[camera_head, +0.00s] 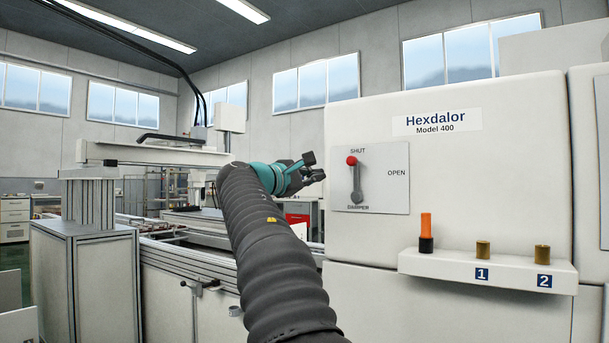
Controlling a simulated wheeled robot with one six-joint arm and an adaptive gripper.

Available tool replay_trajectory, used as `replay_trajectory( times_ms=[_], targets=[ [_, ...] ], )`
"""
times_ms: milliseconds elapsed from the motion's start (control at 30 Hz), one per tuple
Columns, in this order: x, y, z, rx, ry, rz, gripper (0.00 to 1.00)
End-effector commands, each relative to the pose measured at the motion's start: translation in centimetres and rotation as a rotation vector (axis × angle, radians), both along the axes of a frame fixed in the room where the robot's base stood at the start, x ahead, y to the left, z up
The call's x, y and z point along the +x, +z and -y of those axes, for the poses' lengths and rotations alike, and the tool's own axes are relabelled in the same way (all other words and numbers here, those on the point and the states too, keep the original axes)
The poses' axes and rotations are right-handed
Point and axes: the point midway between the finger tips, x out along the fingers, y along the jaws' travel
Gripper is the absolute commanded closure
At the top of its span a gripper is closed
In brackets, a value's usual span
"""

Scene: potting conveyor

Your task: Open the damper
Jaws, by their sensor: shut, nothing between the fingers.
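The damper lever (355,180) has a red knob and a grey arm. It stands upright on a pale plate (394,155), with its knob at the SHUT label and its pivot by the DAMPER label. The OPEN label (396,173) is to the right of the lever. The plate is on the front of the white Hexdalor machine (500,170). My gripper (316,168) is dark, at the end of my arm, to the left of the plate. It is shut and empty, and appears apart from the lever.
A white shelf (420,262) below the plate holds an orange and black piece (426,232) and two brass pieces (483,250) above labels 1 and 2. A conveyor frame (185,243) and a grey cabinet (85,280) stand at the left. The space in front of the plate is clear.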

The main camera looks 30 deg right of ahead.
Motion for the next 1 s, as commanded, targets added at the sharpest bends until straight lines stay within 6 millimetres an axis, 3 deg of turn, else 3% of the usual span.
replay_trajectory(
  times_ms=[200,300,500,1000],
  targets=[
    [0.8,0.5,4.0,-0.001,-0.003,-0.001,1.00],
    [-0.8,1.2,4.3,-0.001,-0.002,0.003,1.00],
    [-2.1,1.9,5.0,0.000,-0.001,0.000,1.00],
    [-2.5,2.1,5.2,0.002,-0.002,0.003,1.00]
  ],
)
